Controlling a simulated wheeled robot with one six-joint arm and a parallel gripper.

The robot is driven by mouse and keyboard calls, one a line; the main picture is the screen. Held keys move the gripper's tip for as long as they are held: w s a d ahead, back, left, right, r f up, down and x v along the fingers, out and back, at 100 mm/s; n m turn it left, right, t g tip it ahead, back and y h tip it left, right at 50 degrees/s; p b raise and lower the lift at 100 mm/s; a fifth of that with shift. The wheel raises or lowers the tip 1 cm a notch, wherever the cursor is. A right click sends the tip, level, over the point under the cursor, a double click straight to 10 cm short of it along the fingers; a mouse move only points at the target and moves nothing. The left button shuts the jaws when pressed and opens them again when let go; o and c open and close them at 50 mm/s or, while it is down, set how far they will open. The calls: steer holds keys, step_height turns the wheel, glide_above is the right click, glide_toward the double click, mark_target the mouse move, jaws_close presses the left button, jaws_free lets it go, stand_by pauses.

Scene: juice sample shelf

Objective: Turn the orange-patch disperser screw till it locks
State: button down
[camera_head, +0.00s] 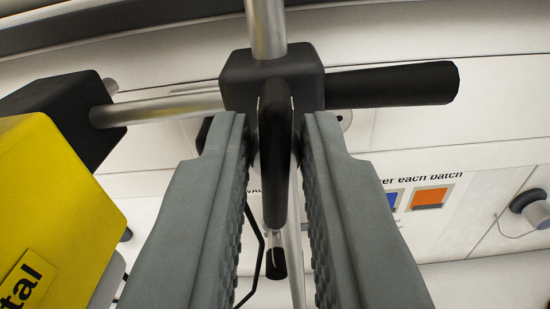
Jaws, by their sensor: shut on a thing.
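My gripper (272,165) comes up from the bottom of the view with two grey, ribbed fingers. It is shut on a flat black screw handle (274,150), seen edge-on between the fingertips. The handle sits in front of a black clamp block (288,80) that joins metal rods. No orange patch shows on this handle, so I cannot tell from its colour whether it is the orange-patch disperser screw. The fingers hide part of the clamp's lower side.
A silver rod (160,108) runs left to a black and yellow body (50,185). A black cylindrical grip (395,85) sticks out right. A wall notice (435,180) bears blue and orange squares. A round knob (535,210) is at the far right.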

steer(key=shift+d+m, duration=0.1)
steer(key=shift+m, duration=2.1)
steer(key=c, duration=1.4)
jaws_free()
steer(key=s, duration=1.7)
steer(key=shift+s, duration=0.2)
